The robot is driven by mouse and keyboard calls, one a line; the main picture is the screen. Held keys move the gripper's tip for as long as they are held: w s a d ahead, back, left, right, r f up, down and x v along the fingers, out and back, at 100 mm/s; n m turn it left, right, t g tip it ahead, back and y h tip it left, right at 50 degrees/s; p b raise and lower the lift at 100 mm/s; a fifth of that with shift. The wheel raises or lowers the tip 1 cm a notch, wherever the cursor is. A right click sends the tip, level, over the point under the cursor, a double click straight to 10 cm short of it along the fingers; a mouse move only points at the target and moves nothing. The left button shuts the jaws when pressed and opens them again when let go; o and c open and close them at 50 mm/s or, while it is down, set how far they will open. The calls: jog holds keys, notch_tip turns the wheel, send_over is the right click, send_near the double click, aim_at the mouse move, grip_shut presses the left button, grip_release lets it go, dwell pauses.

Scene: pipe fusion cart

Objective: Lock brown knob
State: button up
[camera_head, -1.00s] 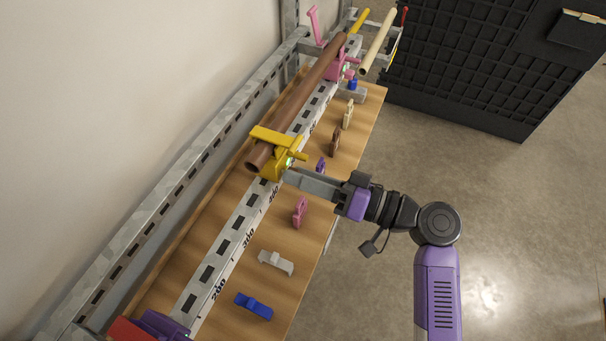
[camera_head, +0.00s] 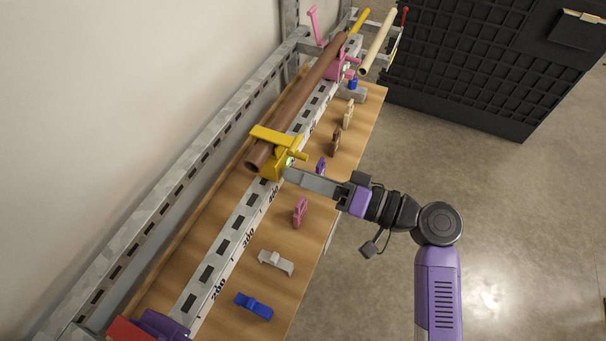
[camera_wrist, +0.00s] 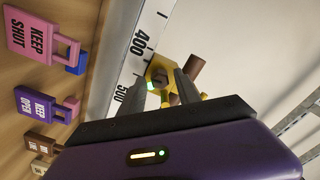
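My gripper (camera_head: 289,174) is at the yellow clamp (camera_head: 272,136) on the rail. In the wrist view its two fingers (camera_wrist: 160,82) stand apart, with a yellow block of the clamp (camera_wrist: 157,72) showing between and just beyond the tips. I cannot tell whether they touch it. A green light glows on the clamp beside the left fingertip. The clamp holds a long brown pipe (camera_head: 299,98). A brown lock-shaped tag (camera_head: 335,140) stands on the wooden board and also shows in the wrist view (camera_wrist: 44,139). I cannot make out a separate brown knob.
The board (camera_head: 223,298) carries a row of tags, including pink (camera_head: 300,211), grey (camera_head: 276,262), blue (camera_head: 253,305) and cream (camera_head: 348,113). A pink clamp (camera_head: 338,63) sits farther along the pipe. A wall is left; open floor (camera_head: 520,220) is right.

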dwell(0.3)
jog(key=b+v, duration=0.1)
jog(key=v, duration=0.6)
jog(key=shift+s+d, duration=0.15)
jog(key=shift+d, duration=0.2)
